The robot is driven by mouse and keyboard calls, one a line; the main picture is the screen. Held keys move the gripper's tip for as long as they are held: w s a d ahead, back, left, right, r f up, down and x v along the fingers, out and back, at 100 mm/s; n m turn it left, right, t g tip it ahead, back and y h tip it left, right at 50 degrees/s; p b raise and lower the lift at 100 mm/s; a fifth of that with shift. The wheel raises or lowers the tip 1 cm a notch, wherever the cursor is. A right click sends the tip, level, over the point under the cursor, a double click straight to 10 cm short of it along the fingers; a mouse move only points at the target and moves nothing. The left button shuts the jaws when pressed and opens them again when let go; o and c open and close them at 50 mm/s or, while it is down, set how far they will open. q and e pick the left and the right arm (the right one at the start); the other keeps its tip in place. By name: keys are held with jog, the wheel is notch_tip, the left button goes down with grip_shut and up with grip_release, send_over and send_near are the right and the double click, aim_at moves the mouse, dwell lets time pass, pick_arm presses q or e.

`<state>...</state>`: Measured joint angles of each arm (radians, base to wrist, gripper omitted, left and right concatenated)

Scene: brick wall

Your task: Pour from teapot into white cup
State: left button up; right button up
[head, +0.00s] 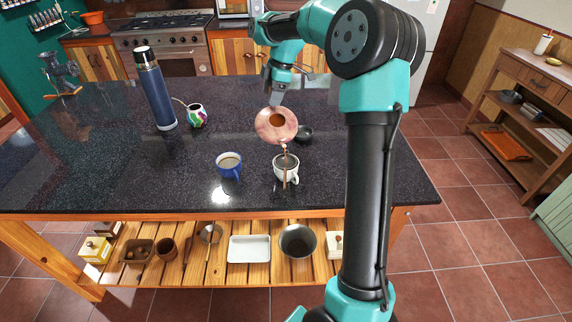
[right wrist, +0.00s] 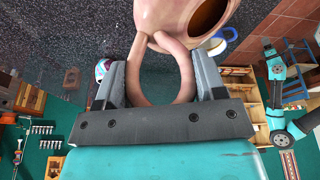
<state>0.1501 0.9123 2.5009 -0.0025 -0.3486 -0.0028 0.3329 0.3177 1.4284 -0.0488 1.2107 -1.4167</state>
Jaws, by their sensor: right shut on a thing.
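The pinkish-brown teapot (head: 268,131) is tilted above the counter, its dark opening facing the head camera and its spout pointing down over the white cup (head: 293,174). My right gripper (head: 275,100) is behind the teapot, shut on its loop handle; the right wrist view shows the handle (right wrist: 183,72) between the two fingers (right wrist: 160,84). The white cup stands upright below the spout. My left gripper does not show.
A blue cup (head: 237,172) with a light brown drink stands left of the white cup. A blue flask (head: 157,95) and a colourful gourd cup (head: 197,116) stand further left.

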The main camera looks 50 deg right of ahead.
jog(key=shift+s+a+r+t+h+p, duration=0.2)
jog(key=shift+s+a+r+t+p, duration=0.2)
jog(key=shift+s+r+p, duration=0.2)
jog(key=shift+s+a+r+t+h+p, duration=0.2)
jog(key=shift+s+a+r+t+p, duration=0.15)
jog(key=shift+s+p, duration=0.25)
dwell(2.7)
